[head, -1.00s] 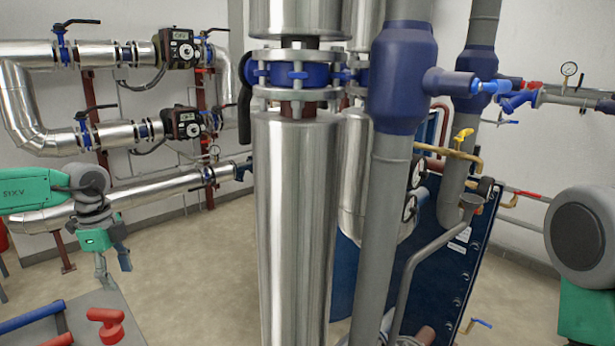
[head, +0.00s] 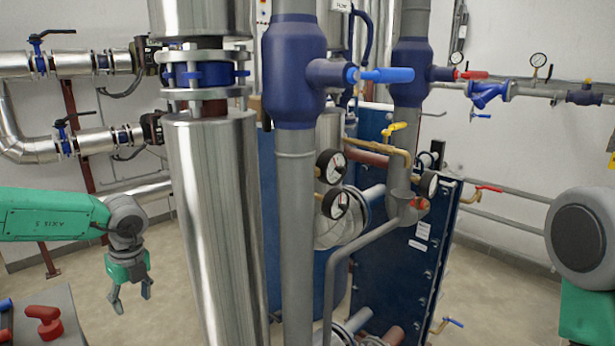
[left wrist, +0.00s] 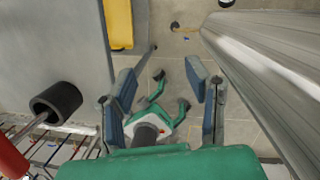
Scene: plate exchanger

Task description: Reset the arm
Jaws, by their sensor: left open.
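My left gripper (head: 132,299) hangs at the end of my green left arm in the head view, pointing down. Its fingers are apart with nothing between them. It hangs over the floor, to the left of the large silver insulated pipe (head: 215,215) and to the right of the grey table's corner. In the left wrist view my left gripper (left wrist: 163,88) shows two blue-grey fingers spread wide, and the silver pipe (left wrist: 262,75) runs down its right side. A grey and green link at the right edge of the head view belongs to my right arm; its gripper is out of view.
A grey table (head: 62,300) with a red handle-like part (head: 43,322) stands at the lower left. The blue plate exchanger (head: 385,270) stands behind grey pipes (head: 295,200) and gauges (head: 331,166). Silver pipes with valves line the left wall. Bare floor lies around the silver pipe's left.

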